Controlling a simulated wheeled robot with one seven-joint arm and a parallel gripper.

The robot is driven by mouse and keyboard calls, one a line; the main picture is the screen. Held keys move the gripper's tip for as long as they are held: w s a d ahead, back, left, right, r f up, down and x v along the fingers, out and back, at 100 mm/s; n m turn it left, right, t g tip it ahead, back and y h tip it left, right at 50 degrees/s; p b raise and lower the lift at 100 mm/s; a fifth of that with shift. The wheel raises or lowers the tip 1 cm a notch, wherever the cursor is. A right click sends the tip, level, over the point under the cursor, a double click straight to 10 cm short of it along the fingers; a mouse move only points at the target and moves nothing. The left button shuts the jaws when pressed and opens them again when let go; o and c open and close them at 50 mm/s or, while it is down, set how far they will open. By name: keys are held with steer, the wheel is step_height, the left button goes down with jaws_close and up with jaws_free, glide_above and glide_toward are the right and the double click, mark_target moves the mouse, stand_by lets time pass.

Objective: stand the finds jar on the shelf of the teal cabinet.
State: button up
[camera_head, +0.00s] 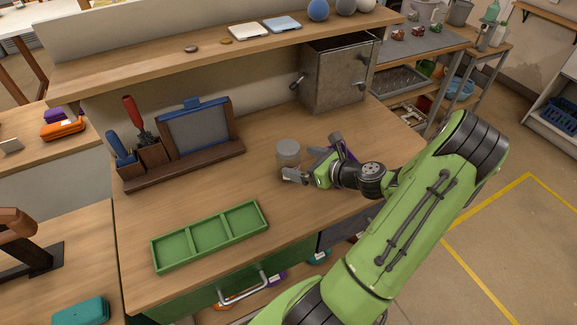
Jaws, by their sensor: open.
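A small clear jar with a grey lid (288,147), probably the finds jar, stands upright on the wooden worktop. My gripper (311,157) is open just to the right of the jar. One finger reaches across the front of the jar's lower part, and the other is apart from it, up and to the right. I cannot tell whether the near finger touches the jar. A metal cabinet (337,78) stands at the back right of the worktop; it looks grey, not teal. No cabinet that is clearly teal shows, and no inner shelf is visible.
A green three-part tray (210,237) lies at the front left. A wooden rack (185,165) with tools and a framed panel stands behind it. A raised ledge (215,55) runs along the back. The worktop's middle is clear.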

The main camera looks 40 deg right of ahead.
mark_target(288, 146)
steer(key=b+x, duration=0.1)
steer(key=x, duration=0.5)
steer(key=shift+w+f, duration=0.1)
steer(key=shift+w, duration=0.1)
steer(key=shift+s, duration=0.15)
steer(key=shift+c, duration=0.6)
steer(key=c, duration=1.2)
step_height(288, 146, up, 10)
steer(key=p, duration=0.3)
